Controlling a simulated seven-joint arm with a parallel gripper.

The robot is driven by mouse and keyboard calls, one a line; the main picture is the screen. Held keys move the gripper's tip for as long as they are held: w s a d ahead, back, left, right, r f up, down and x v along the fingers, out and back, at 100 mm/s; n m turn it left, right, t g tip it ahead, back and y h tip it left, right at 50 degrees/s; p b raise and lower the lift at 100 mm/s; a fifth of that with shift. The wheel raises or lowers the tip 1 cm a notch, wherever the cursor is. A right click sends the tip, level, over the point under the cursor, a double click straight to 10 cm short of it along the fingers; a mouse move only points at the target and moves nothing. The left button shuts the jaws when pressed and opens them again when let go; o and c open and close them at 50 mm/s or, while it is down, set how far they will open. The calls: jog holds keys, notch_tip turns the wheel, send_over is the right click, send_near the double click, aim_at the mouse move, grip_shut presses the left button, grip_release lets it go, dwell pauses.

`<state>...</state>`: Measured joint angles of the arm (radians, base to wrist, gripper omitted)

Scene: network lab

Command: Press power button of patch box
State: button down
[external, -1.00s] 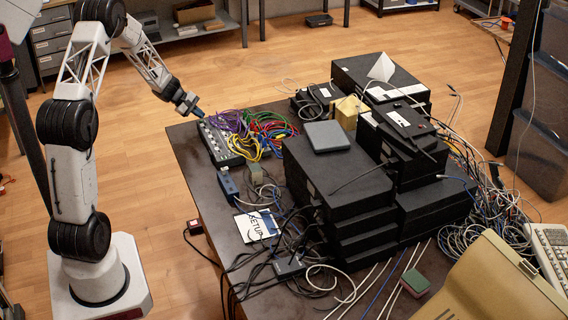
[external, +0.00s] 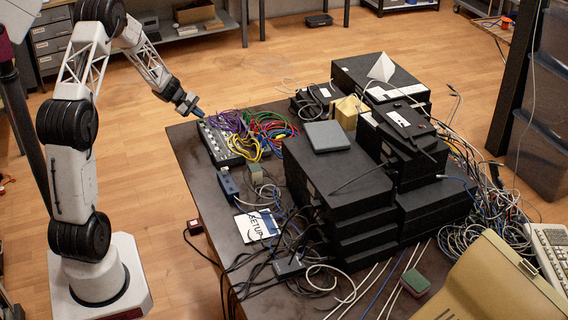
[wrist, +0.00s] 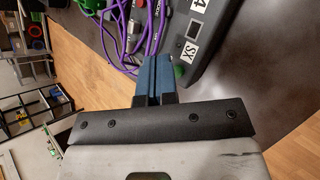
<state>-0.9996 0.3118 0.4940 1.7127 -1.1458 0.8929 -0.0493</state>
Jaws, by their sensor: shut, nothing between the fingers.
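The patch box (external: 219,146) is a grey-black panel with knobs at the back left corner of the dark table. Purple, green, red and yellow cables are plugged in along its right side. My gripper (external: 199,113) is shut and empty, with its fingertips at the box's far end. In the wrist view the blue fingers (wrist: 154,72) are together beside the edge of the patch box (wrist: 203,32), which bears white labels. A small green spot shows just right of the fingertips. The fingers hide part of the box, and I cannot tell whether they touch it.
Purple cables (wrist: 150,30) run close to the fingers in the wrist view. A stack of black boxes (external: 340,195) fills the middle of the table (external: 205,190). A small blue box (external: 228,184) and a SETUP booklet (external: 257,226) lie nearer the front. The floor at the left is open.

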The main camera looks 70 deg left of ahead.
aim_at(200, 121)
jog(key=shift+f, duration=0.5)
dwell(0.9)
jog(key=shift+r, duration=0.5)
jog(key=shift+r, duration=0.1)
dwell(0.4)
jog(key=shift+r, duration=2.95)
